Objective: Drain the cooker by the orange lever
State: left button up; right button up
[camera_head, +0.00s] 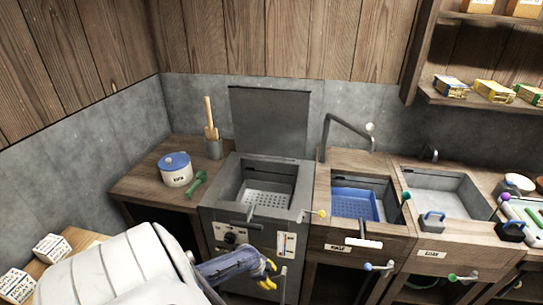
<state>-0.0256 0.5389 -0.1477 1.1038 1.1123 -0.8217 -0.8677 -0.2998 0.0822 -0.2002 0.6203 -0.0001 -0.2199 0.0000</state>
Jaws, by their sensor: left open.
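The cooker (220,208) is a grey metal box with an open lid raised behind it. A perforated plate (266,199) lies inside its well; I cannot make out any liquid. Its front has a dark knob and a small gauge. My left gripper (268,269) is open, with yellow fingertips, low in front of the cooker's front. I cannot clearly see the orange lever; the gripper covers part of the lower front. A small yellow-orange ball (322,214) sits at the cooker's right edge. My right gripper is not in view.
To the right, a sink with a blue basket (354,203) and a grey sink (439,197) have blue-tipped (378,267) and green-tipped (463,277) levers in front. White boxes lie lower left.

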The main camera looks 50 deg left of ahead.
pick_arm(q)
jog(key=shift+w+d+f, duration=0.15)
jog(key=shift+w+f, duration=0.05)
jog(key=shift+f, duration=0.2)
jog(key=shift+o, duration=0.2)
grip_shut()
